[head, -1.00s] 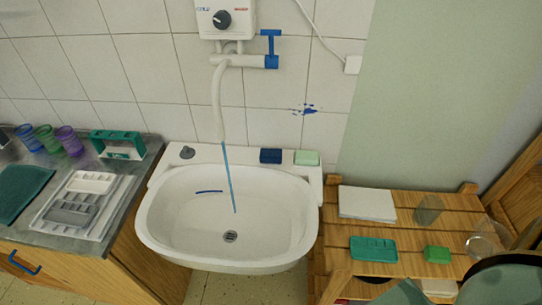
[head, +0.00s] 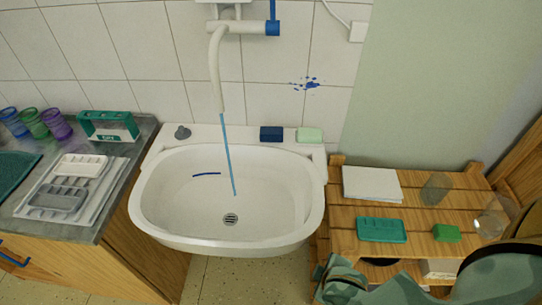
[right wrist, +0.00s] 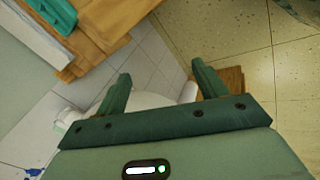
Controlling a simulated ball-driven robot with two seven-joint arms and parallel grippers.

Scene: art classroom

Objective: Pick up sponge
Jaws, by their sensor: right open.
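Several sponge-like blocks show in the head view, and I cannot tell which is the sponge. A green block (head: 446,233) lies on the wooden slatted shelf (head: 345,215), right of a teal soap tray (head: 381,230). A dark blue block (head: 271,134) and a pale green block (head: 310,135) sit on the sink's back ledge. My right gripper (right wrist: 162,82) is open and empty in the right wrist view, with the white sink partly visible beyond its fingers. My right arm also shows low right in the head view, in front of the shelf. My left gripper is not in view.
The white sink (head: 147,225) holds a running stream of water. A grey counter (head: 70,229) at left carries trays, cups and a teal holder (head: 108,127). White paper (head: 371,183) and two clear glasses (head: 435,187) stand on the shelf. Speckled floor is open below the sink.

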